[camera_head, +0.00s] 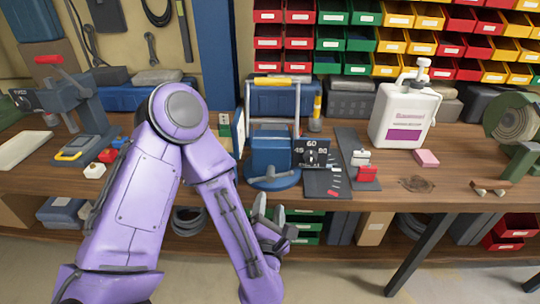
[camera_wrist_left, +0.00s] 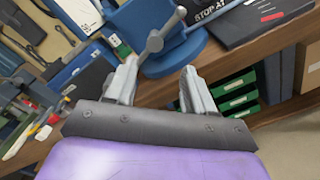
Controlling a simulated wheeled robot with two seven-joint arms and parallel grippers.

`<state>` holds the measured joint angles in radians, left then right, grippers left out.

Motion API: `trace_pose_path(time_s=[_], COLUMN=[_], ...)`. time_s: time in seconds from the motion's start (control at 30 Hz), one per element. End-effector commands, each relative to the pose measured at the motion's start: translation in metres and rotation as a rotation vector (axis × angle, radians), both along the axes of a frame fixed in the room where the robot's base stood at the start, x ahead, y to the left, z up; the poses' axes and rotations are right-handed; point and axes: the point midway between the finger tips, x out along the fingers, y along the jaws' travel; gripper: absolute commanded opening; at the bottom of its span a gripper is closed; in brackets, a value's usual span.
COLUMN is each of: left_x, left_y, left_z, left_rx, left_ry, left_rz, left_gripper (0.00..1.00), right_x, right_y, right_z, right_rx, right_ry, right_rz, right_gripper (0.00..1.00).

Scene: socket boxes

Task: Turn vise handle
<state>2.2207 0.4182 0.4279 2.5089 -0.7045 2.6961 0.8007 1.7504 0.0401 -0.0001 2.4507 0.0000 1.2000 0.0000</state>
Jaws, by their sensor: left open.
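The blue vise (camera_head: 272,153) stands on a round blue base near the front edge of the wooden workbench. In the left wrist view its blue body (camera_wrist_left: 172,55) fills the top middle. The grey vise handle (camera_wrist_left: 157,40), a slanted bar through a round hub, sticks out toward me there. My left gripper (camera_head: 269,211) is below and in front of the vise, by the bench edge. Its fingers (camera_wrist_left: 159,72) are apart with nothing between them, short of the handle. My right gripper is not in view.
A white jug (camera_head: 404,115) and a pink block (camera_head: 426,158) are further right. A grey machine (camera_head: 85,110) stands at left. Coloured bins line the back. Green drawers (camera_wrist_left: 236,92) sit under the bench.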

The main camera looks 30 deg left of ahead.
Motion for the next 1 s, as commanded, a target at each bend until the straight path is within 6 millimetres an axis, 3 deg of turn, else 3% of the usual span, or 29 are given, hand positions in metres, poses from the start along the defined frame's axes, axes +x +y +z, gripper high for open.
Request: trace_pose_path(time_s=[0.03,0.23,0.3,0.63,0.7,1.0], left_x=[0.001,0.021,0.027,0.044,0.059,0.088], left_y=[0.002,0.018,0.021,0.031,0.04,0.058], left_z=[0.009,0.006,-0.006,-0.004,0.01,0.008], left_rx=[-0.039,-0.06,-0.056,-0.057,-0.053,-0.05], left_ry=[-0.032,-0.047,-0.05,-0.049,-0.04,-0.041], left_rz=[0.016,0.034,0.035,0.025,0.028,0.025], left_gripper=[0.54,0.54,0.54,0.54,0.54,0.54], right_x=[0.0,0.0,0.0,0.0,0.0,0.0], right_y=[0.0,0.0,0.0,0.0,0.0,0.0], right_z=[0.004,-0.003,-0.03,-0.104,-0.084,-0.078], right_rx=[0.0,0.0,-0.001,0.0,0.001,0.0], right_ry=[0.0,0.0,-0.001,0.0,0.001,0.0], right_rz=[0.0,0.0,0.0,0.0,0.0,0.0], right_gripper=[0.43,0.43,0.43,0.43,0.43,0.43])
